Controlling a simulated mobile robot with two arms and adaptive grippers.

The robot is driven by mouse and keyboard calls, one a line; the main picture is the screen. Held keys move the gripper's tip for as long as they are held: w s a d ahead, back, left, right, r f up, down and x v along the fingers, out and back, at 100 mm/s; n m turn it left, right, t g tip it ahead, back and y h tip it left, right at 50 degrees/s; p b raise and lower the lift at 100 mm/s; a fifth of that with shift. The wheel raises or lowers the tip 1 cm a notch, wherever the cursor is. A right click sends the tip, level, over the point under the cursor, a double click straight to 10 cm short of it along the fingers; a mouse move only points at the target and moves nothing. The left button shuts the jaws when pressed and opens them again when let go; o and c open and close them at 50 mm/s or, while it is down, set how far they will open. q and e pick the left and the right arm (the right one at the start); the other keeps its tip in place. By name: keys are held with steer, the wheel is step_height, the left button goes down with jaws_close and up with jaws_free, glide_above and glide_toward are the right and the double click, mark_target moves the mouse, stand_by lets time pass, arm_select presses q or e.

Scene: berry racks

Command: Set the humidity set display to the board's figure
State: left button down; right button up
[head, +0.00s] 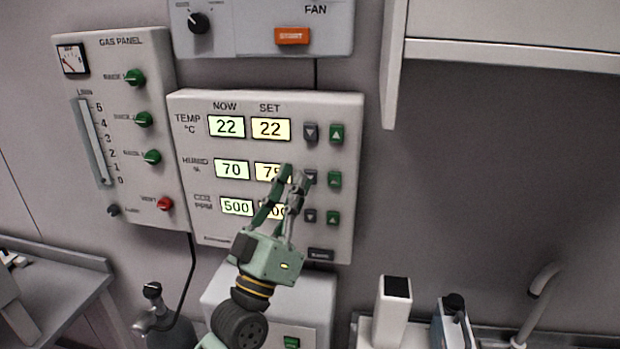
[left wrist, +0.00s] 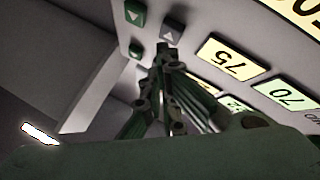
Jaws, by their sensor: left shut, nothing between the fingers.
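The control panel (head: 345,150) is on the wall. Its HUMID row has a now display (head: 231,169) reading 70 and a set display (head: 266,171), partly covered by my fingers. In the left wrist view, upside down, the set display (left wrist: 225,58) reads 75. A grey down button (head: 311,178) and a green up button (head: 335,180) are in this row. My left gripper (head: 293,176) is shut and empty, its tips at or just before the grey button's left edge; contact cannot be told. It also shows in the left wrist view (left wrist: 162,50). No board with a figure is in view.
TEMP set display (head: 271,129) reads 22; the CO2 set display is partly hidden. Grey and green buttons stand closely above and below the HUMID row. A gas panel (head: 125,60) is left, a fan box (head: 262,45) above, and a cabinet (head: 510,50) upper right.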

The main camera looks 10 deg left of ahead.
arm_select(q)
steer(key=shift+w, duration=0.4)
steer(key=shift+w, duration=0.45)
stand_by(0.6)
steer(key=shift+s, duration=0.95)
steer(key=s+p, duration=0.1)
steer(key=s, duration=0.4)
steer(key=shift+p, duration=0.4)
stand_by(1.5)
